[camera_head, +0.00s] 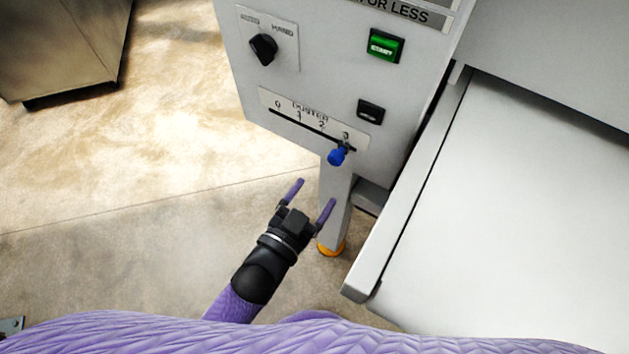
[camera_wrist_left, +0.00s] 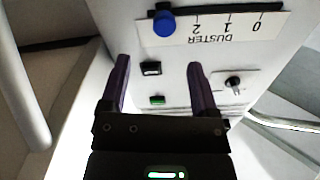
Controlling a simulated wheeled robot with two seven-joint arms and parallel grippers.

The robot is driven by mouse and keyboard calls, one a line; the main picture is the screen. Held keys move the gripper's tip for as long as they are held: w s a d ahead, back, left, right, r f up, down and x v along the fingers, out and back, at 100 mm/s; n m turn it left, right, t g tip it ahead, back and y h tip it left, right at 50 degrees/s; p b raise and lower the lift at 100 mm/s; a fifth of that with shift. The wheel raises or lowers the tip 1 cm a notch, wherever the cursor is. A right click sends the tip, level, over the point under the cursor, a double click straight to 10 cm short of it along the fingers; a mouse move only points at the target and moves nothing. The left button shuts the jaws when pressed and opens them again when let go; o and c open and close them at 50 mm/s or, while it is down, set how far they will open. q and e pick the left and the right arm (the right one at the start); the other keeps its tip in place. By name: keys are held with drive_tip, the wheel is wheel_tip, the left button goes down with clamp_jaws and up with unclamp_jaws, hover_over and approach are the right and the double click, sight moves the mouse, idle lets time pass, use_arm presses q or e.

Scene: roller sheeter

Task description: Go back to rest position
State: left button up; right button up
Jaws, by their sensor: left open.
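My left gripper (camera_head: 310,192) is open and empty, just below the front panel of the sheeter (camera_head: 231,70) in the head view. Its two purple fingers point up toward the blue duster knob (camera_head: 337,156), apart from it. The knob sits at the right end of the duster slot, at 3. In the left wrist view the open fingers (camera_wrist_left: 160,85) show with the blue knob (camera_wrist_left: 164,24) beyond them, upside down. My right gripper is in neither view.
The panel carries a black rotary switch (camera_head: 263,48), a green start button (camera_head: 384,45) and a black button (camera_head: 370,111). A pale sheeter table (camera_head: 520,220) fills the right side. A metal cabinet (camera_head: 60,45) stands at upper left.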

use_arm(q)
drive_tip(key=s+a+f+n+g+y, duration=0.1)
drive_tip(key=s+a+f+g+y, duration=0.2)
drive_tip(key=f, duration=0.6)
drive_tip(key=s+a+f+n+g+y, duration=0.1)
drive_tip(key=s+a+f+g+y, duration=0.15)
drive_tip(key=s+f, duration=0.4)
drive_tip(key=s+a+f+n+g+y, duration=0.1)
drive_tip(key=s+a+f+g, duration=0.2)
drive_tip(key=s, duration=0.4)
drive_tip(key=s+a+f+n+g+y, duration=0.1)
drive_tip(key=s+a+f+g, duration=0.2)
drive_tip(key=s, duration=0.4)
drive_tip(key=s+a+f+n+g+y, duration=0.1)
drive_tip(key=s+a+f+g, duration=0.3)
drive_tip(key=s+f, duration=0.3)
drive_tip(key=shift+s+a, duration=0.15)
drive_tip(key=shift+s, duration=0.1)
drive_tip(key=shift+w, duration=0.1)
